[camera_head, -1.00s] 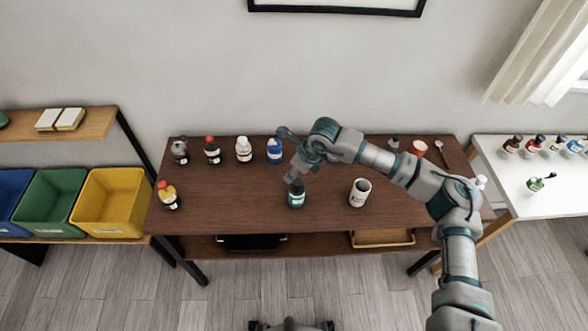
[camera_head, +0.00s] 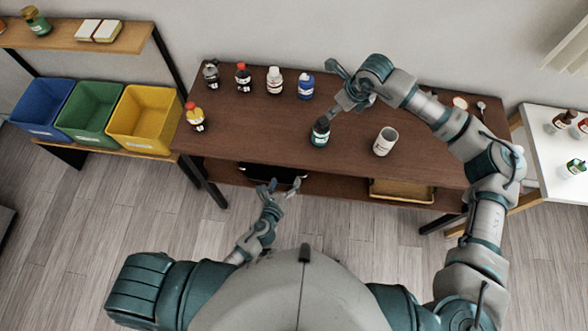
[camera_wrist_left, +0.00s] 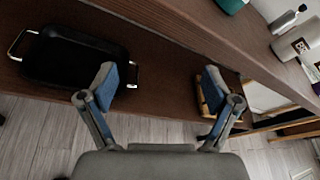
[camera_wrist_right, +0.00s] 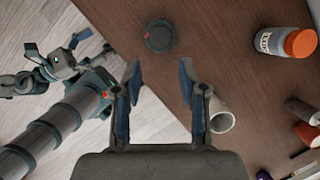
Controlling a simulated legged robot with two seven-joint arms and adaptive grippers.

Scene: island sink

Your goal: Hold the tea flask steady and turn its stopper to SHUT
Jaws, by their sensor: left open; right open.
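The tea flask (camera_head: 320,134) is a small dark teal container standing upright near the front of the brown table. In the right wrist view its round dark stopper (camera_wrist_right: 160,37) shows from above with a small red mark; I cannot read its setting. My right gripper (camera_head: 334,90) is open above and beside the flask, and the stopper lies beyond its fingertips (camera_wrist_right: 160,68), not between them. My left gripper (camera_head: 282,187) is open and empty in front of the table, below its top. A teal piece, likely the flask, shows at the top of the left wrist view (camera_wrist_left: 232,3).
A white mug (camera_head: 384,142) stands right of the flask. Several bottles line the back left, with a yellow-and-red bottle (camera_head: 195,117) at the front left. A black tray (camera_wrist_left: 75,57) sits on the lower shelf, close to my left gripper. The table's front edge lies between that gripper and the flask.

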